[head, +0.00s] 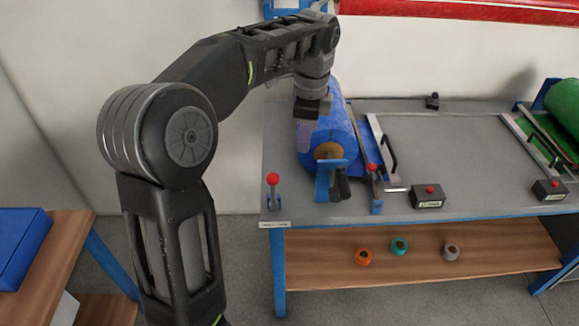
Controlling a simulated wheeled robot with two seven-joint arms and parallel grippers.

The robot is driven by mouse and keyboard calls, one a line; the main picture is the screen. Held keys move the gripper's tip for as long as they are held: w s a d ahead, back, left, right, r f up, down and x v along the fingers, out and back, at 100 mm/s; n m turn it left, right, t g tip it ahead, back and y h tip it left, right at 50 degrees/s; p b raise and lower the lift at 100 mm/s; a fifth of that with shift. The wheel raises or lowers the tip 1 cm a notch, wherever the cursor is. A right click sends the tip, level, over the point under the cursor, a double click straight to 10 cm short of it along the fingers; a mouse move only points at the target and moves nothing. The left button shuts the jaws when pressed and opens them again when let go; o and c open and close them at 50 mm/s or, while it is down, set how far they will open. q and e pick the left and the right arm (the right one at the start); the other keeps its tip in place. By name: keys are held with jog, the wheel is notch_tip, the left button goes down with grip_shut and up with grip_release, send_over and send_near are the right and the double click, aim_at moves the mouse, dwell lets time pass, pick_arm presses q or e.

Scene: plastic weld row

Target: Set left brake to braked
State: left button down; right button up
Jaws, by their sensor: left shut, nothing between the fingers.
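A short lever with a red ball knob (273,180) stands upright at the bench's front left corner, left of the blue film roll (340,130). It looks like the left brake; its label is too small to read. A second red-knobbed lever (371,168) stands right of the roll, on a blue post. My left gripper (306,112) is over the roll's upper left side, above and to the right of the left lever and apart from it. It is shut and appears empty; its fingertips are hard to make out against the roll. My right gripper is out of view.
The grey bench (440,155) carries a black-handled bar (385,150), control boxes with red buttons (428,196) (549,190) and a green roll (564,105) at right. Orange, teal and grey rings (363,257) lie on the lower shelf. A blue box (22,235) sits on a side table.

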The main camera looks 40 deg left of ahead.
pick_arm(q)
jog(key=f, duration=0.1)
send_over(273, 192)
jog(key=w+d, duration=0.2)
jog(key=d, duration=0.1)
notch_tip(273, 192, down, 10)
jog(key=shift+a, duration=0.25)
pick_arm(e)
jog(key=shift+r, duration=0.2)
pick_arm(q)
jog(key=shift+r, duration=0.1)
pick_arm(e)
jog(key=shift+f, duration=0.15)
